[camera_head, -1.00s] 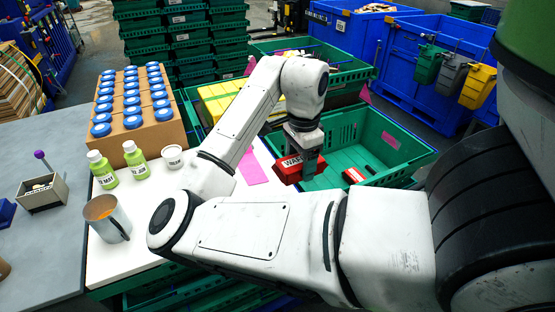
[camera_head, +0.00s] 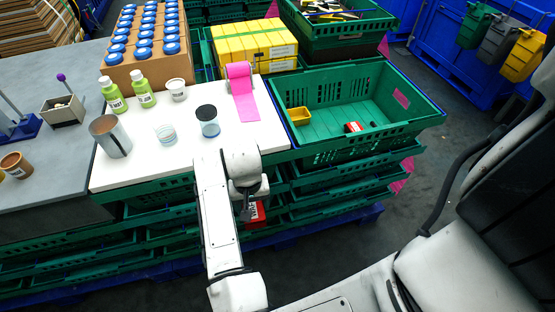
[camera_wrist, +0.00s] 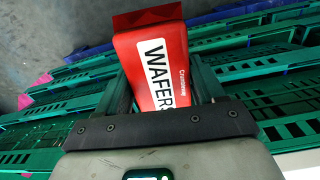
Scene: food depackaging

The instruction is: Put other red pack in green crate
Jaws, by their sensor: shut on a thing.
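My gripper (camera_head: 247,208) is shut on a red pack (camera_head: 256,214) labelled WAFERS. In the wrist view the red pack (camera_wrist: 155,60) sits between the two dark fingers of my gripper (camera_wrist: 163,90), its far end sticking out beyond them. In the head view my gripper and the pack are in front of the stacked crates, left of and below the top green crate (camera_head: 415,112). My own arm partly hides the gripper there. The crate is open; inside it lie another small red pack (camera_head: 353,127) and a dark item near it.
A yellow tub (camera_head: 299,115) is in the crate's left corner. The white worktop (camera_head: 150,170) holds cups, green bottles and a pink strip (camera_head: 242,95). Yellow boxes (camera_head: 250,42) and another green crate (camera_head: 330,30) stand behind. Much of the crate floor is bare.

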